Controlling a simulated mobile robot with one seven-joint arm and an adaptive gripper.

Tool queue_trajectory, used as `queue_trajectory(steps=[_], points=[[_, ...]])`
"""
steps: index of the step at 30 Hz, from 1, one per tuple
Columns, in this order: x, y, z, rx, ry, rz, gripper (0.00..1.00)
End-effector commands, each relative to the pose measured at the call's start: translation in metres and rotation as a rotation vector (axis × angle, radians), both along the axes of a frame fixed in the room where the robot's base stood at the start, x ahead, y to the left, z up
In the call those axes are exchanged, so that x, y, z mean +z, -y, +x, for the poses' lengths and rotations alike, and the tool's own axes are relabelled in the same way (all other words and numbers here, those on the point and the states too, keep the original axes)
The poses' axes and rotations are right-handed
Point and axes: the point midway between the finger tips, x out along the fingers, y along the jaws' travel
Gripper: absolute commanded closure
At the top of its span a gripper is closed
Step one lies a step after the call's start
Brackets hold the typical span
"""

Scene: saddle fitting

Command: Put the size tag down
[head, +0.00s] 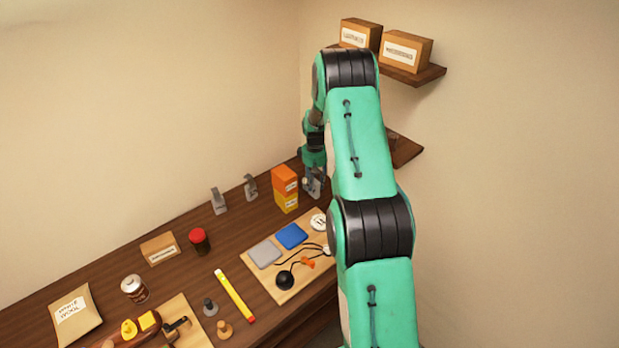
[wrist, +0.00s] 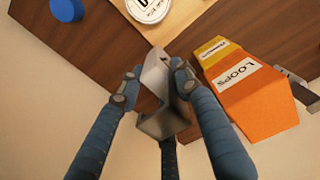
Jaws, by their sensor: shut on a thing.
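My gripper (wrist: 150,82) is shut on a grey bent metal piece, which I take to be the size tag (wrist: 153,75). It sits between the two fingers, and no marking on it is readable. In the head view, my gripper (head: 314,188) is low at the far right of the bench, just right of the stacked orange and yellow boxes. A grey piece shows at its fingers there, small and partly hidden. I cannot tell whether the held piece touches the bench.
The orange box labelled LOOPS (wrist: 250,97) and yellow box (wrist: 215,50) stand close to the right finger. A white round labelled thing (head: 318,221) lies on the board (head: 290,291). Two grey metal stands (head: 218,201) (head: 250,187) are further left. A shelf (head: 406,151) hangs behind my arm.

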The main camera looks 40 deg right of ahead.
Motion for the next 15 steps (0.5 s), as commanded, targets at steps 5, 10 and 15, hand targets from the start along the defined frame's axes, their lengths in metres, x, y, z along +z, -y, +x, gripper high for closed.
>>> queue_trajectory(steps=[5, 10, 15], points=[[-0.001, 0.006, 0.01, 0.0, 0.001, -0.001, 0.94], [-0.003, 0.016, 0.025, 0.0, 0.001, 0.0, 0.94], [-0.005, 0.028, 0.044, 0.0, 0.001, -0.001, 0.94]])
